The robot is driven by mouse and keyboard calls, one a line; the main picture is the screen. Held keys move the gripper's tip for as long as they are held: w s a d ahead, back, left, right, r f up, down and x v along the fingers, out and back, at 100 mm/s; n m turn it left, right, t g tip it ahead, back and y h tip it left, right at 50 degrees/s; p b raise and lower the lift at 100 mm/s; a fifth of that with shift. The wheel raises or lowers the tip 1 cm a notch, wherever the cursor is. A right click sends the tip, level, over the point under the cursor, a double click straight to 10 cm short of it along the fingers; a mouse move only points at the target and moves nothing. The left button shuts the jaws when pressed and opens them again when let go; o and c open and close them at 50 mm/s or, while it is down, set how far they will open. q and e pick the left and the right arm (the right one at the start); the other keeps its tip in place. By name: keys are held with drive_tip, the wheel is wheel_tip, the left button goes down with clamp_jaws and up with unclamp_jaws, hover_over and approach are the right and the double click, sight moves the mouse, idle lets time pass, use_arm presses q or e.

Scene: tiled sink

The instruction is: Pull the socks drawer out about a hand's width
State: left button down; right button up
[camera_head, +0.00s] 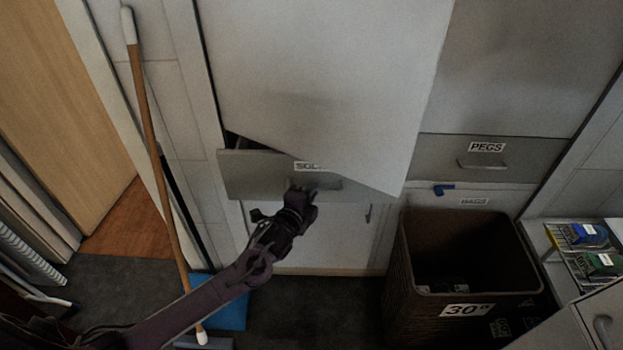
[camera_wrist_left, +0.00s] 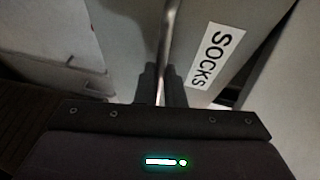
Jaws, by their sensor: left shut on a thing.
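The socks drawer (camera_head: 250,175) is a grey front below a white panel, with a partly covered label in the head view. A dark gap shows at its upper left, so it stands somewhat out. In the left wrist view its white label (camera_wrist_left: 215,55) reads SOCKS. My left gripper (camera_head: 302,190) is at the drawer's handle (camera_head: 328,183). In the wrist view my left gripper (camera_wrist_left: 160,85) is shut on the metal bar of that handle. My right gripper is not in view.
To the right are a PEGS drawer (camera_head: 475,165) and a dark bin labelled 30° (camera_head: 410,260). A wooden pole (camera_head: 160,180) leans at the left. A large white panel (camera_head: 320,80) overhangs the drawer. A wire rack (camera_head: 580,255) stands at far right.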

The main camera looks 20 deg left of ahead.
use_arm(q)
drive_tip(key=shift+s, duration=0.2)
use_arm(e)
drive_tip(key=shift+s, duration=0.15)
use_arm(q)
drive_tip(key=c, duration=1.5)
unclamp_jaws()
drive_tip(key=shift+c, duration=0.2)
drive_tip(key=d+v, duration=0.1)
drive_tip(key=v, duration=0.6)
drive_tip(key=shift+s+a, duration=0.4)
drive_tip(key=shift+a, duration=0.1)
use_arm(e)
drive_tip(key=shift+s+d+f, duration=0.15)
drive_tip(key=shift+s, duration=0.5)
